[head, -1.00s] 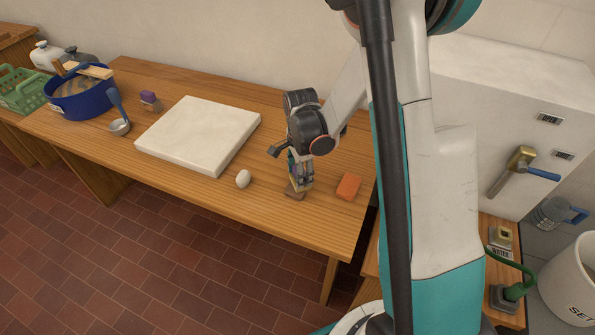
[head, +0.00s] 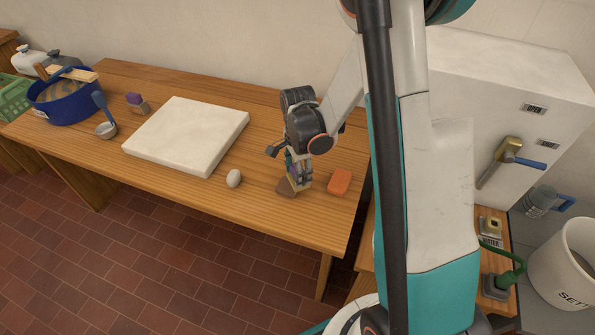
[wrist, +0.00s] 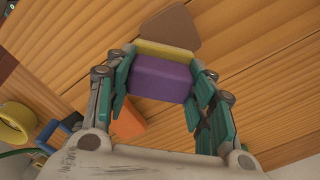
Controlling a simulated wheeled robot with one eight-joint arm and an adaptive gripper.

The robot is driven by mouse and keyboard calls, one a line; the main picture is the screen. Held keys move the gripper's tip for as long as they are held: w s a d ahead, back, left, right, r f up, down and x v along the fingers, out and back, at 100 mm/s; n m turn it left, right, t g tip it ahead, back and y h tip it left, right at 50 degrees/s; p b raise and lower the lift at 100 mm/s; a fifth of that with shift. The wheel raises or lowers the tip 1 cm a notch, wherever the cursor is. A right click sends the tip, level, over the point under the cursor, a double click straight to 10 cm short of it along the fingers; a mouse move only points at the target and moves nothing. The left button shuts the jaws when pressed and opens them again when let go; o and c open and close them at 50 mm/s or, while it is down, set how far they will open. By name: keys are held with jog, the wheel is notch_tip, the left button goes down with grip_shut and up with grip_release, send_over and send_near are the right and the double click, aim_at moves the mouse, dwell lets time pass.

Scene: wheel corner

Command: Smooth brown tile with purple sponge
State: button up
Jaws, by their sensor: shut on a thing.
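The purple sponge (wrist: 160,78) sits between the fingers of my gripper (wrist: 160,88) in the wrist view, with a yellow layer (wrist: 165,49) on its far side. My gripper (head: 298,178) is shut on it and points down, low over the wooden table in the head view. The brown tile (head: 286,188) lies flat near the table's front edge, just left of the sponge's lower end. The tile also shows in the wrist view (wrist: 170,26), just beyond the yellow layer. I cannot tell whether the sponge touches the tile.
An orange block (head: 340,181) lies right of my gripper. A white egg-shaped thing (head: 234,178) and a white slab (head: 187,136) are to the left. A ladle (head: 105,122), a purple-topped block (head: 135,101) and a blue tub (head: 64,100) stand farther left.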

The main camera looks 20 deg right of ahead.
jog(key=shift+r+p, duration=1.65)
jog(key=shift+r, duration=1.05)
